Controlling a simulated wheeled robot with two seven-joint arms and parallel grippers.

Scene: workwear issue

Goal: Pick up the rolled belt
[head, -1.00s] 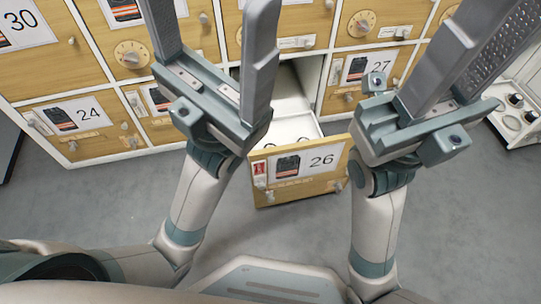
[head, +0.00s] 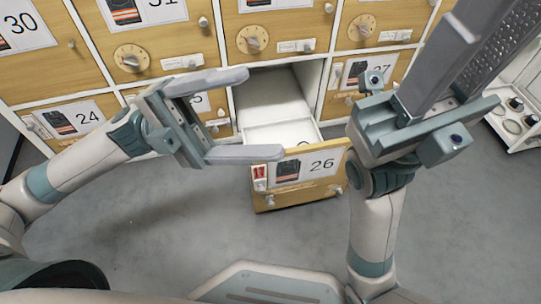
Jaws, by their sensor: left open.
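I cannot clearly make out the rolled belt. The open drawer 26 (head: 318,168) stands out in the middle of the head view, and its front panel hides much of what lies inside. Something small and dark barely shows just behind that front. My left gripper (head: 264,114) is open and empty, its fingers pointing right over the drawer opening, one finger toward the back and one near the front panel. My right gripper (head: 480,40) stands to the right of the drawer with its fingers upward and spread; their tips run toward the top edge.
Closed wooden locker fronts, such as number 24 (head: 75,122) and number 30 (head: 28,32), surround the drawer. A white tray-like unit (head: 520,110) with several round items lies at the right edge. The grey floor (head: 150,225) in front is clear.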

